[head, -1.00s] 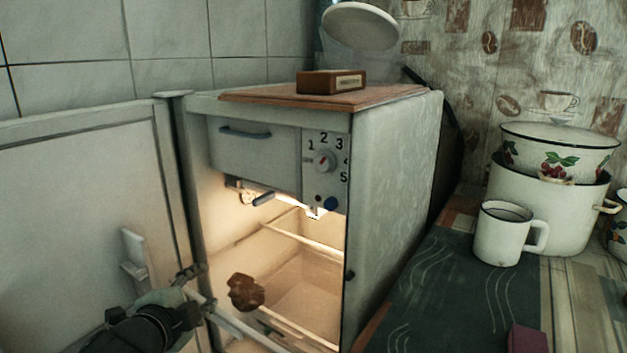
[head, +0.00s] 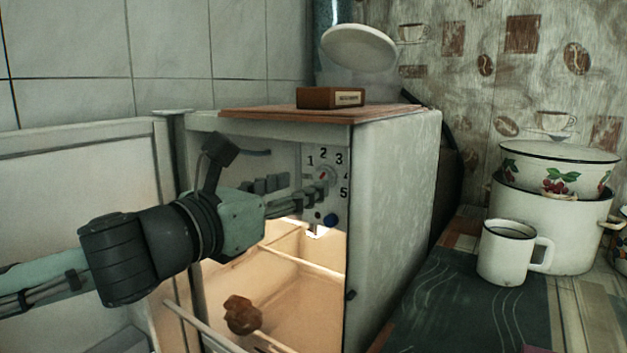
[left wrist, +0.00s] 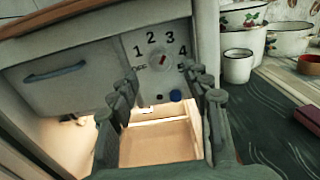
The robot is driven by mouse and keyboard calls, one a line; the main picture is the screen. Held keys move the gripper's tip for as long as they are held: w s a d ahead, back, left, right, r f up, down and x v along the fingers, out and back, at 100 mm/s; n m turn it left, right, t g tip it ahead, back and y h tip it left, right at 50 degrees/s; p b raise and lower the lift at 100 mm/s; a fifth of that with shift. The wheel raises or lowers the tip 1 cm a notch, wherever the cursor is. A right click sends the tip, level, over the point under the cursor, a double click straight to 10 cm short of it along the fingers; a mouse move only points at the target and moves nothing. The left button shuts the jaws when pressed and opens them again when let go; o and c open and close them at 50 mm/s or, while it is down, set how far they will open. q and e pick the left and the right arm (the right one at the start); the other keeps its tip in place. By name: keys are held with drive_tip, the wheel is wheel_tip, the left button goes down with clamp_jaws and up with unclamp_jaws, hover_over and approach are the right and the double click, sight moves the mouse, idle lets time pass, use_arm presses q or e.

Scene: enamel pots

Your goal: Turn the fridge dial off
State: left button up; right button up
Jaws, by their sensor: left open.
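The fridge dial (head: 325,174) is a round pale knob with a red mark on the control panel at the fridge's upper right; numbers ring it. In the left wrist view the dial (left wrist: 160,61) faces me, its mark slanting to the upper right, with small lettering at its left. My left gripper (head: 317,194) is open in front of the panel. In the left wrist view its fingers (left wrist: 160,76) stand apart, left and right, just below the dial; contact cannot be told. The fridge (head: 400,200) stands open and lit. My right gripper is not in view.
The open fridge door (head: 80,180) is at the left. A blue button (head: 331,220) sits below the dial. A brown lump (head: 241,314) is inside the fridge. A white mug (head: 507,252) and enamel pots (head: 545,225) stand on the counter at the right.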

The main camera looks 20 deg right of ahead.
sight(320, 176)
use_arm(q)
drive_tip(key=x, duration=0.5)
drive_tip(key=shift+a, duration=0.1)
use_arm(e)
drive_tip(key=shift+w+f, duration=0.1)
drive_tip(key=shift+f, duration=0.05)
use_arm(q)
clamp_jaws()
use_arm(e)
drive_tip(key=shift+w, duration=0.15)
